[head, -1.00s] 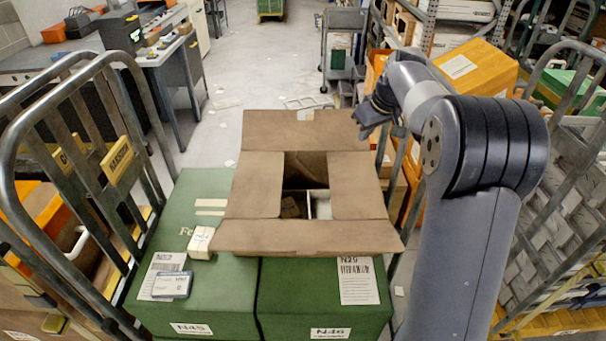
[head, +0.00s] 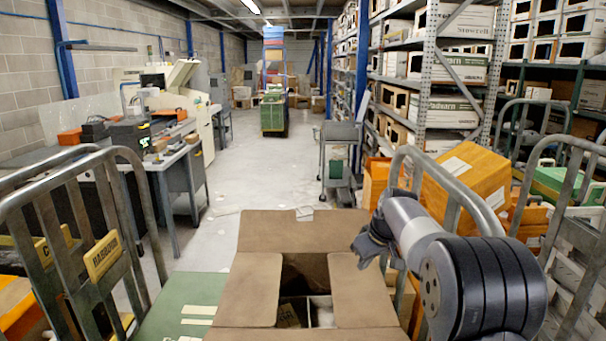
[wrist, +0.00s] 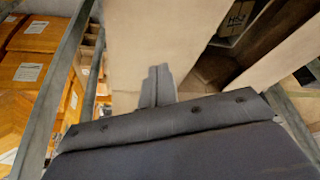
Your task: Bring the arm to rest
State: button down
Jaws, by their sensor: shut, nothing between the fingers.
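My gripper (head: 364,256) is at the right side of the open cardboard box in the head view, with my arm folded behind it at the lower right. In the wrist view my gripper's fingers (wrist: 157,84) are together with nothing between them. They show against a pale flap of the box; I cannot tell whether they touch it. The open cardboard box (head: 248,290) has its flaps spread and a few items inside, partly hidden by shadow.
Metal cart rails (head: 130,165) stand at the left, and more rails (head: 470,195) at the right near orange boxes (head: 465,185). A grey trolley (head: 338,150) stands ahead. The aisle floor (head: 265,165) is largely clear.

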aim_at(359, 282)
jog(key=shift+f+b, duration=1.4)
jog(key=shift+f, duration=0.8)
jog(key=shift+r, duration=0.1)
